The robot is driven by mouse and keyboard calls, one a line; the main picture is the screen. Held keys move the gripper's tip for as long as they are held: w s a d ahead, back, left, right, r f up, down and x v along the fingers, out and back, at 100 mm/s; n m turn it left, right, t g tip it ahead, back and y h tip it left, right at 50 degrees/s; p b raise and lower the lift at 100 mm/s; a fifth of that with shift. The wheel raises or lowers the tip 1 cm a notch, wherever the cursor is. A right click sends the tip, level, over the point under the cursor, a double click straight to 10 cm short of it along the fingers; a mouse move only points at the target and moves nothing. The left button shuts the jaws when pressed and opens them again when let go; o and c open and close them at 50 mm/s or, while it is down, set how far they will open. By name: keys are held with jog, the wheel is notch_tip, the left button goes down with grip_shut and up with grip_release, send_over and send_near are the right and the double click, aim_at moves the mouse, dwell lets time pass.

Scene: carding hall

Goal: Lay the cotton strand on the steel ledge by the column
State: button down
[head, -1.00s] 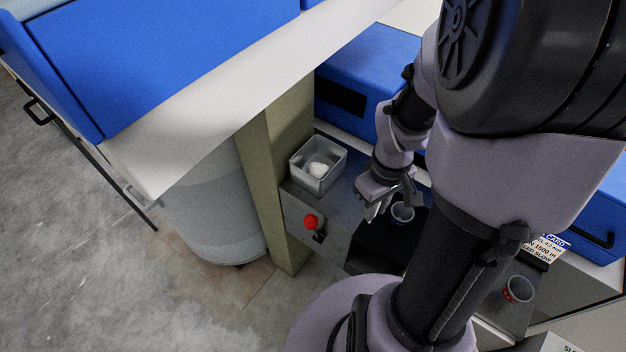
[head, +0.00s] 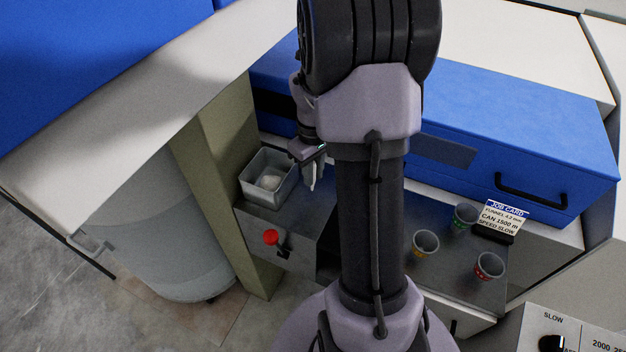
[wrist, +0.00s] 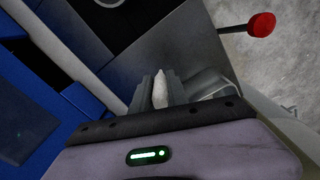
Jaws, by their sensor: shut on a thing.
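My gripper (head: 314,168) is shut on the white cotton strand (wrist: 160,90), which shows upright between the two fingers in the wrist view. In the head view the fingers hang just right of a clear-walled bin, and I cannot separate the strand from them. The steel ledge (head: 290,220) runs beside the olive column (head: 225,150), below and around the gripper. Its bare grey top also shows in the wrist view (wrist: 185,45). The gripper appears to be above the ledge; the exact height is unclear. My arm hides the ledge's right part.
The bin (head: 262,196) with a white lump inside stands on the ledge against the column. A red knob (head: 270,237) juts from the ledge's front. Three cups (head: 425,243) and a job card (head: 500,215) stand to the right. A blue housing (head: 440,120) lies behind.

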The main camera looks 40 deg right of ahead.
notch_tip(320, 180, down, 2)
jog(key=shift+r, duration=0.2)
jog(key=c, duration=1.7)
grip_release()
jog(key=shift+f, duration=0.2)
jog(key=shift+c, duration=0.2)
jog(key=o, duration=0.4)
jog(key=shift+o, duration=0.2)
